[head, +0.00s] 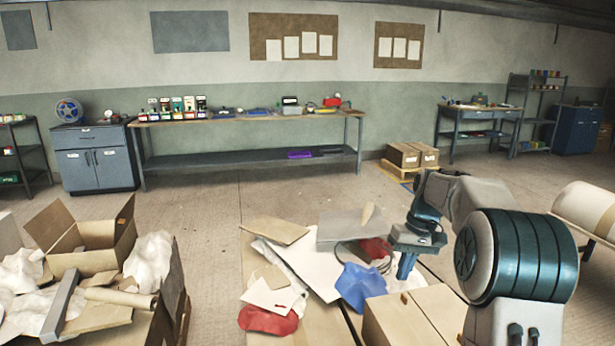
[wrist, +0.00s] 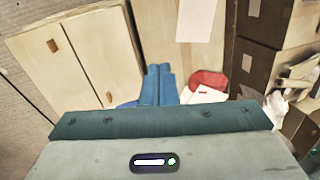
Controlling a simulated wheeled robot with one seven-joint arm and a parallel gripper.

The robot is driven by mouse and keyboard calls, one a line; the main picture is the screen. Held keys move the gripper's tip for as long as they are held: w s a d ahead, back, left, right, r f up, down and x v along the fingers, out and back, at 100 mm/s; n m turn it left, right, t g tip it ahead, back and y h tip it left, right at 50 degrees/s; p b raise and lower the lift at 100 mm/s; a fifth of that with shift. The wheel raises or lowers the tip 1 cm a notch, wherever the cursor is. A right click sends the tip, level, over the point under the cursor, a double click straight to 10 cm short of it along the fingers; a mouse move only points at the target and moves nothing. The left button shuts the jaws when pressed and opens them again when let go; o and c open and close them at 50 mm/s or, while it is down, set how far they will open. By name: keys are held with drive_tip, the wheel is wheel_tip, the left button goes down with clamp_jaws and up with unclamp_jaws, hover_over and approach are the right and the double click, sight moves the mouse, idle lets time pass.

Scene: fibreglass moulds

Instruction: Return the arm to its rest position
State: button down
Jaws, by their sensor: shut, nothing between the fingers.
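My arm reaches in from the right of the head view, bent at the elbow. My gripper (head: 407,268) points down above the right part of the scrap-covered surface, close to a cardboard box. In the wrist view my gripper's fingers (wrist: 159,82) lie side by side, shut with nothing between them. A blue cloth (head: 361,286) and a red cloth (head: 268,320) lie below and to the left of the gripper.
A closed carton (head: 405,318) stands just below my gripper. An open box (head: 85,245) and crumpled white material fill the lower left. A long workbench (head: 250,118) stands at the back wall. The floor between is clear.

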drive_tip(key=s+a+r+m+t+h+p, duration=0.1)
drive_tip(key=s+a+r, duration=0.15)
drive_tip(key=s, duration=0.55)
drive_tip(key=s+a+r+t+h+p, duration=0.15)
drive_tip(key=s+a, duration=0.25)
drive_tip(key=s, duration=0.4)
drive_tip(key=s+a+f+t, duration=0.1)
drive_tip(key=s+f, duration=0.2)
drive_tip(key=s, duration=1)
drive_tip(key=shift+m, duration=0.4)
drive_tip(key=shift+s, duration=0.1)
